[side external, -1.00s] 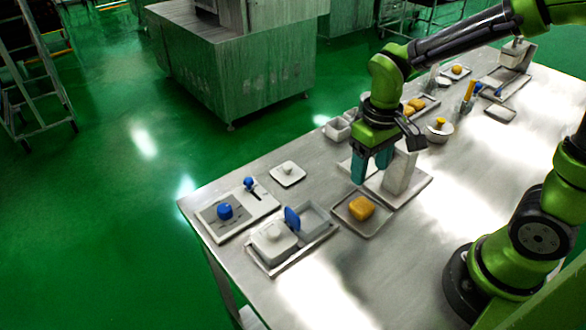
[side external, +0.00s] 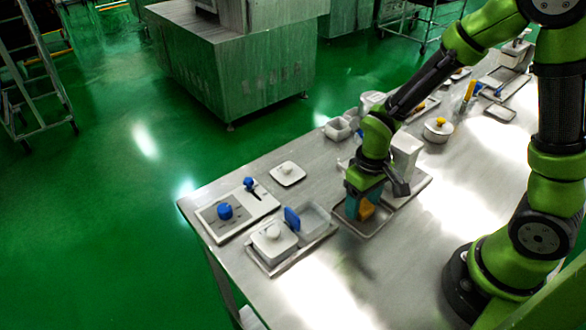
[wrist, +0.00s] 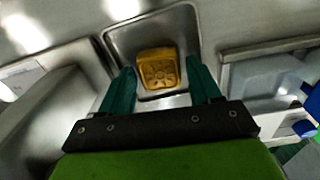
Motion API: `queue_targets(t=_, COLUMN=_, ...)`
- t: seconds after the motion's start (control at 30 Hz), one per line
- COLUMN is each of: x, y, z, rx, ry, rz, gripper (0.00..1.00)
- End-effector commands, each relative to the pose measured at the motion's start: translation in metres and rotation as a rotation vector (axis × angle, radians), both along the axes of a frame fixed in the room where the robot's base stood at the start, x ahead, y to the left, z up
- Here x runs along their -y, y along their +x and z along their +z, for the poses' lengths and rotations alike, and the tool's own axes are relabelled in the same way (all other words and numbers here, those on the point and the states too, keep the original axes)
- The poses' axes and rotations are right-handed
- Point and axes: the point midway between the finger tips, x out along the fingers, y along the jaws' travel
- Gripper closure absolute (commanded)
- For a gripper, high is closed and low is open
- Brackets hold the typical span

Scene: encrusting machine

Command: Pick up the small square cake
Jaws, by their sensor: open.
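The small square cake (wrist: 158,69) is golden yellow with a patterned top. It lies on a shallow metal tray (wrist: 186,27). In the side view the cake (side external: 366,209) is partly hidden by my gripper (side external: 360,207), which is low over the tray (side external: 373,228). In the wrist view my gripper (wrist: 160,88) is open, with one teal finger on either side of the cake's near part. Gaps show between the fingers and the cake. Whether the fingertips touch the tray cannot be told.
A white block (side external: 405,152) stands on a tray just behind my gripper. To the left are a tray with a white lidded box (side external: 273,243) and an open container (side external: 311,222), and a panel with blue knobs (side external: 235,212). The front table is clear.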

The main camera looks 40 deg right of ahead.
Motion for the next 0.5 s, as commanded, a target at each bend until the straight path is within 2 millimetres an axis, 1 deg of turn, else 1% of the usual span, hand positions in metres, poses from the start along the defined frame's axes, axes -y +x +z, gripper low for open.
queue_targets(t=0.07, x=0.0000, y=0.0000, z=0.0003, rx=0.000, ry=0.000, rz=0.000, gripper=0.37)
queue_targets(t=0.33, x=-0.0001, y=0.0001, z=0.0006, rx=0.001, ry=0.000, rz=0.000, gripper=0.79)
queue_targets(t=0.37, x=-0.0001, y=0.0002, z=0.0007, rx=0.001, ry=0.000, rz=0.000, gripper=0.81)
queue_targets(t=0.5, x=-0.0001, y=0.0002, z=0.0007, rx=0.001, ry=0.000, rz=0.000, gripper=0.81)
